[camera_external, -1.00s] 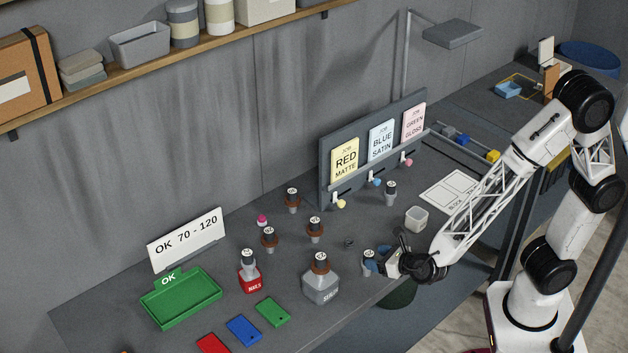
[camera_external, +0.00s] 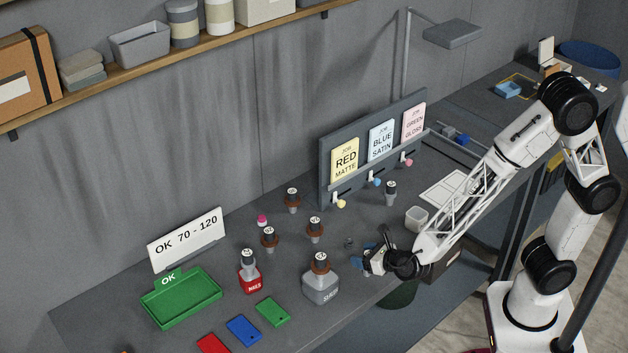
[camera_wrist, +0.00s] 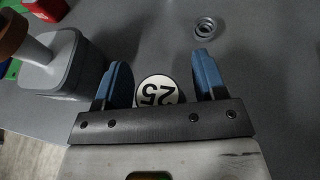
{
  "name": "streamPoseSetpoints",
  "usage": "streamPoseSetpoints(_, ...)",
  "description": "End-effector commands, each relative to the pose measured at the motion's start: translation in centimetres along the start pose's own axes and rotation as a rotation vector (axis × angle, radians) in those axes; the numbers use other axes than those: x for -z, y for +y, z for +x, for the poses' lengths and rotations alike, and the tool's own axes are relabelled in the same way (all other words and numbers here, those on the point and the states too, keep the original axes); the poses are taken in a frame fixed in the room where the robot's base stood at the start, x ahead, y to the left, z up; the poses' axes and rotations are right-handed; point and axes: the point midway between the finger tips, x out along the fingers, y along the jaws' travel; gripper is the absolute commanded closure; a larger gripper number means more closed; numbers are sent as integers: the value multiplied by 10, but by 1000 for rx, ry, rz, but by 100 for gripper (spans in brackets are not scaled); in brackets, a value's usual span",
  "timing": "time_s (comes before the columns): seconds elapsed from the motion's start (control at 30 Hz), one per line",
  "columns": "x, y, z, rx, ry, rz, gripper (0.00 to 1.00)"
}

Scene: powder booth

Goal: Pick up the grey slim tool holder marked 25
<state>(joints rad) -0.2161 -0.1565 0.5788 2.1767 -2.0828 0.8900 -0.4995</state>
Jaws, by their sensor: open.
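In the wrist view, the round white top marked 25 of the tool holder (camera_wrist: 156,91) shows between the two blue fingers of my gripper (camera_wrist: 162,62). The fingers stand apart with a gap on each side, wider on the right. The holder's body is hidden below its top and by the gripper's dark crossbar.
A grey block (camera_external: 320,289) with a brown-collared holder stands left of my gripper; it also shows in the wrist view (camera_wrist: 62,62). A small metal ring (camera_wrist: 205,28) lies beyond the fingers.

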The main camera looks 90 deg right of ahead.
Motion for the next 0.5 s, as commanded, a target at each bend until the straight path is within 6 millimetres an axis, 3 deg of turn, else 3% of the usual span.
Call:
streamPoseSetpoints(0.3, 0, 0, 0, 0, 0, 0, 35)
streamPoseSetpoints(0.5, 0, 0, 0, 0, 0, 0, 64)
